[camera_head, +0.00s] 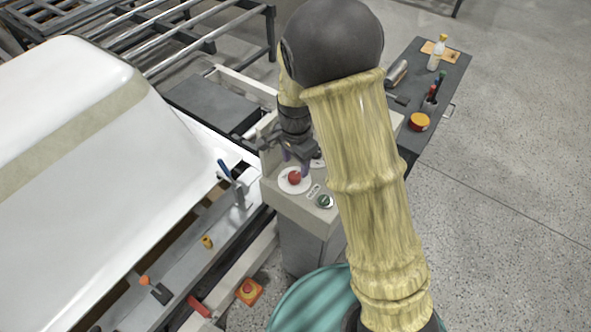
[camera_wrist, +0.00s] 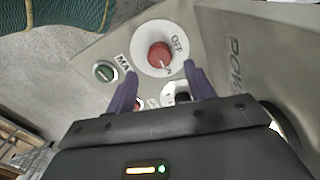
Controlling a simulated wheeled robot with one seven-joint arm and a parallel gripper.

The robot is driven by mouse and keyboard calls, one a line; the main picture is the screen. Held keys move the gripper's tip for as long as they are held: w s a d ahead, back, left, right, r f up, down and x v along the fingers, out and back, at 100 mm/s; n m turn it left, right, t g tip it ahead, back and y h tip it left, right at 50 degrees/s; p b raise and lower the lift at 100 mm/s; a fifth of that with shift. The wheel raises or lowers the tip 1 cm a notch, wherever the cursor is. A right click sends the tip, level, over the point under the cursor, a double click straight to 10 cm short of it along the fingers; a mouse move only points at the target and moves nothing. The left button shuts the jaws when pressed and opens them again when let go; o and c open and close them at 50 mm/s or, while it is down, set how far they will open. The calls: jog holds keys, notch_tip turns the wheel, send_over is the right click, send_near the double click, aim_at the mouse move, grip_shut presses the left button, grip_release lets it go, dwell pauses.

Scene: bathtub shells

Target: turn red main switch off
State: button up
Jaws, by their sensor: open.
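The red main switch (camera_head: 294,177) is a round knob on a white disc on top of the grey control box (camera_head: 300,207). In the wrist view the red switch (camera_wrist: 160,55) shows the word OFF beside it, and a pale pointer mark on the side away from OFF, by partly hidden lettering. My gripper (camera_wrist: 160,74) is open and empty, its two purple fingers on either side of the knob's line, tips just short of it in the picture. In the head view my gripper (camera_head: 298,160) hangs just above the switch. Contact cannot be told.
A green switch (camera_head: 324,201) sits beside the red one, and a dark knob (camera_wrist: 182,97) on a white disc lies between my fingers. A white tub shell (camera_head: 70,130) and a blue-handled clamp (camera_head: 232,183) stand left. A grey side table (camera_head: 425,72) stands at the back right.

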aim_at(296, 174)
notch_tip(296, 174, down, 5)
jog(key=shift+r, duration=0.2)
jog(key=c, duration=1)
